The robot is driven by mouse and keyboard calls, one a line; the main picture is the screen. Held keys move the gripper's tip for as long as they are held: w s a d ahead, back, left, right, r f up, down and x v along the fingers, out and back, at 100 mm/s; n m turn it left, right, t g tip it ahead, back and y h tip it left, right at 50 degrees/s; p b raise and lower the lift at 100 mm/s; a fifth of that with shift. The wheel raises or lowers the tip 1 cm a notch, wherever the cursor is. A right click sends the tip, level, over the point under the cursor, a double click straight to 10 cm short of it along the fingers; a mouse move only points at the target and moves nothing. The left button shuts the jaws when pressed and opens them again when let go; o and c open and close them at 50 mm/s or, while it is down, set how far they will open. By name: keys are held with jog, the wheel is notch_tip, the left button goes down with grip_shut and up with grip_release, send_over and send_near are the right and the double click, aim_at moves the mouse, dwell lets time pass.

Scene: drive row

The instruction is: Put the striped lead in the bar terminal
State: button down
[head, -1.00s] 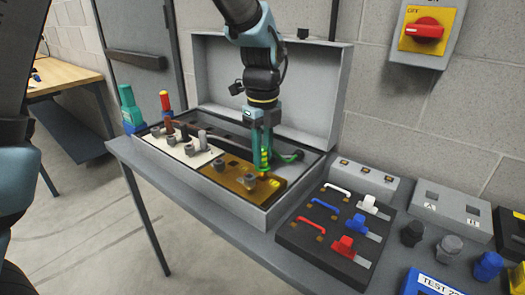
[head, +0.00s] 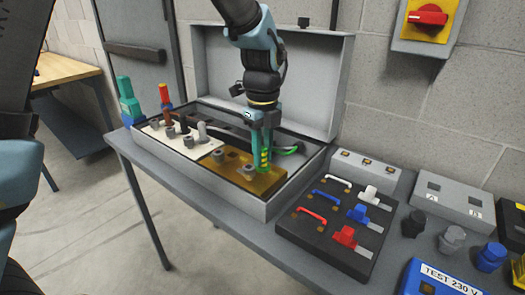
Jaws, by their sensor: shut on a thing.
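My gripper (head: 263,165) points down over the right part of the open grey box, shut on the green and yellow striped lead (head: 265,156). The lead's lower end is at or just above the brown terminal plate (head: 240,177); I cannot tell whether it touches. A green cable (head: 288,150) runs from beside the gripper to the right inside the box. Grey screw-like posts (head: 218,154) stand on the brown plate, left of the gripper. Brown and grey leads stand at the white plate (head: 180,147) further left. Which part is the bar terminal is not clear.
The raised lid (head: 270,70) stands behind my gripper. Right of the box lie a black panel with coloured handles and switches (head: 330,225), a grey box (head: 365,170), dark knobs and a blue tester (head: 440,280). A green tool (head: 128,100) stands at the left.

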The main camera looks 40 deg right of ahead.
jog(key=c, duration=0.6)
grip_release()
notch_tip(320, 180, up, 11)
jog(key=shift+f+b, duration=0.1)
jog(key=shift+b, duration=0.65)
jog(key=w+a+f+n, duration=0.3)
jog(key=w+a+n, duration=0.3)
jog(key=a+n, duration=0.3)
jog(key=w+a+f+n, duration=0.3)
jog(key=w+a+n, duration=0.3)
jog(key=a, duration=0.5)
jog(key=s+a+f+n, duration=0.1)
jog(key=a+f+n, duration=0.2)
jog(key=a+n, duration=0.6)
jog(key=s+a+f+n+t, duration=0.1)
jog(key=s+a+f+n, duration=0.1)
jog(key=a+n, duration=0.7)
jog(key=a+f, duration=0.1)
jog(key=a, duration=0.2)
jog(key=shift+n+t, duration=0.3)
jog(key=shift+n, duration=0.1)
